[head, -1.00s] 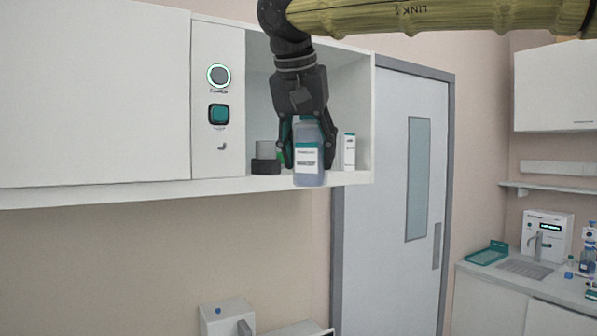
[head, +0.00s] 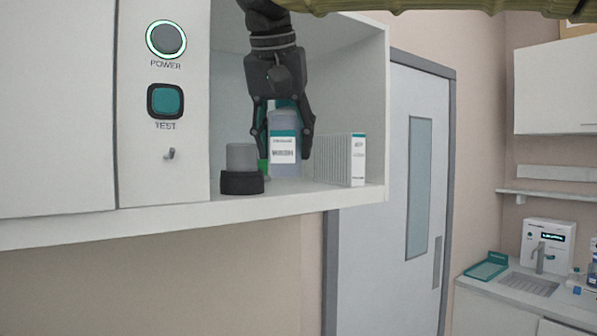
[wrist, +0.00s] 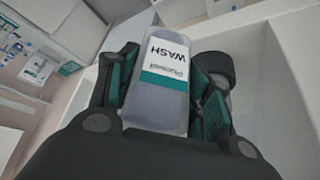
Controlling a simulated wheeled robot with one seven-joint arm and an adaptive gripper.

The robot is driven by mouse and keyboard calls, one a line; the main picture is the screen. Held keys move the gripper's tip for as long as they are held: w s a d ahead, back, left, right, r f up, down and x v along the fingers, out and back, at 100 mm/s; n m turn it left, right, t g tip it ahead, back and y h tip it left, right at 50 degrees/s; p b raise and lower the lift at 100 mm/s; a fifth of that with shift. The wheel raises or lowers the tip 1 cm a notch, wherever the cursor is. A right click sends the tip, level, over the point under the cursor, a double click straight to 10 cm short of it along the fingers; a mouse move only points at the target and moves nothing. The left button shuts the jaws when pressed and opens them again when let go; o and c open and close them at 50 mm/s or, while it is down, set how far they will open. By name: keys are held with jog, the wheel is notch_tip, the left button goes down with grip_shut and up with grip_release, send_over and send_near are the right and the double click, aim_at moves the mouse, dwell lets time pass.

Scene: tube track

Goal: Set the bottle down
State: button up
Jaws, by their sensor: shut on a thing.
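The bottle (head: 285,150) is a translucent grey-blue container with a white and teal label; the label reads WASH in the wrist view (wrist: 165,75). My gripper (head: 285,140) points down and is shut on the bottle, with one finger on each side. The bottle is upright in the open bay of the wall cabinet, over its shelf (head: 300,198). Its base is close to the shelf surface; I cannot tell whether it touches.
A grey jar with a black base (head: 242,170) stands just left of the bottle, with a green thing partly hidden behind. A white box (head: 345,160) stands to the right. The panel with POWER (head: 166,39) and TEST (head: 166,101) buttons borders the bay.

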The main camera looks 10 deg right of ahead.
jog(key=shift+w+d+r+p, duration=0.2)
jog(key=shift+d+r+p, duration=0.15)
jog(key=shift+r, duration=0.1)
jog(key=w+d+p, duration=0.1)
jog(key=w+p, duration=0.1)
jog(key=w, duration=0.2)
jog(key=w+d+f+p, duration=0.1)
jog(key=w+d+p, duration=0.1)
jog(key=w, duration=0.3)
jog(key=w+d+f+p, duration=0.1)
jog(key=w+d+p, duration=0.1)
jog(key=w, duration=0.2)
jog(key=shift+w+d+f+p, duration=0.15)
jog(key=shift+f+p, duration=0.05)
jog(key=shift+p, duration=0.15)
jog(key=shift+w+f, duration=0.25)
jog(key=shift+f, duration=0.75)
jog(key=shift+s, duration=0.2)
jog(key=o, duration=1.2)
jog(key=shift+w+f, duration=0.1)
jog(key=shift+w, duration=0.05)
